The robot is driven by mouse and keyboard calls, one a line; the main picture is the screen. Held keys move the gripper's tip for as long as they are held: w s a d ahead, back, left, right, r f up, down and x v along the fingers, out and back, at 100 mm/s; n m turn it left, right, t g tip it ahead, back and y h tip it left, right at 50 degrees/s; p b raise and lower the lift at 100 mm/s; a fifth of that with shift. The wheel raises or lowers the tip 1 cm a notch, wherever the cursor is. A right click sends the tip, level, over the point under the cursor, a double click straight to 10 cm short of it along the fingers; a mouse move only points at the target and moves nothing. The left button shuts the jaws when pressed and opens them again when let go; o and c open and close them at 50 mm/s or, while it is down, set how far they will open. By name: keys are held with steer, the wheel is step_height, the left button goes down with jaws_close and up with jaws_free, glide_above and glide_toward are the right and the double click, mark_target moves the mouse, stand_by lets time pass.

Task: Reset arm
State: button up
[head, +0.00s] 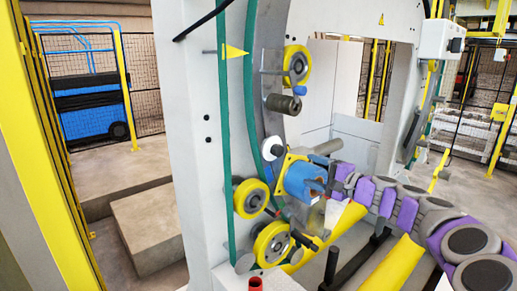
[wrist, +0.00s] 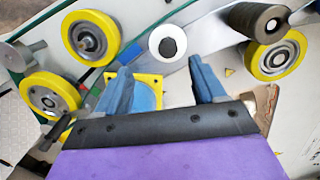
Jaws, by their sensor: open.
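My gripper (wrist: 162,68) is open in the wrist view, with two blue fingers spread apart and nothing held between them. In the head view my gripper (head: 318,182) is at the end of my purple and grey arm, which reaches in from the lower right. It overlaps a blue cylinder (head: 296,178) on a yellow square plate; I cannot tell whether they touch. In the wrist view the yellow plate (wrist: 150,78) shows behind the left finger, which partly hides it.
Yellow-rimmed rollers (head: 250,198) and a green belt (head: 224,110) line the white ring-shaped machine frame (head: 190,100). Yellow bars (head: 405,262) lie below my arm. A yellow post (head: 50,150) stands at left. Open concrete floor (head: 105,175) shows beyond it.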

steer(key=s+a+f+n+g+y+b, duration=0.15)
steer(key=s+a+n+g, duration=0.4)
steer(key=s+a, duration=0.7)
steer(key=s+a+f+n+g+h+b, duration=0.25)
steer(key=s+a+f+n+g, duration=0.35)
steer(key=s+a, duration=0.4)
steer(key=s+d+f+g+h+b, duration=0.1)
steer(key=s+d+f+h+b, duration=0.1)
steer(key=s+f, duration=0.45)
steer(key=s+d+f+h+b, duration=0.1)
steer(key=s+f+h, duration=0.2)
steer(key=s+f, duration=0.4)
steer(key=s+d+f+g+h+b, duration=0.1)
steer(key=s+d+f+h, duration=0.1)
steer(key=s+d+f, duration=0.2)
steer(key=s+d+f+g+h+b, duration=0.1)
steer(key=s+d+f+h+b, duration=0.1)
steer(key=s+d+f, duration=0.3)
steer(key=s+d+h, duration=0.1)
steer(key=s+d, duration=0.2)
steer(key=s, duration=0.3)
steer(key=shift+g, duration=0.35)
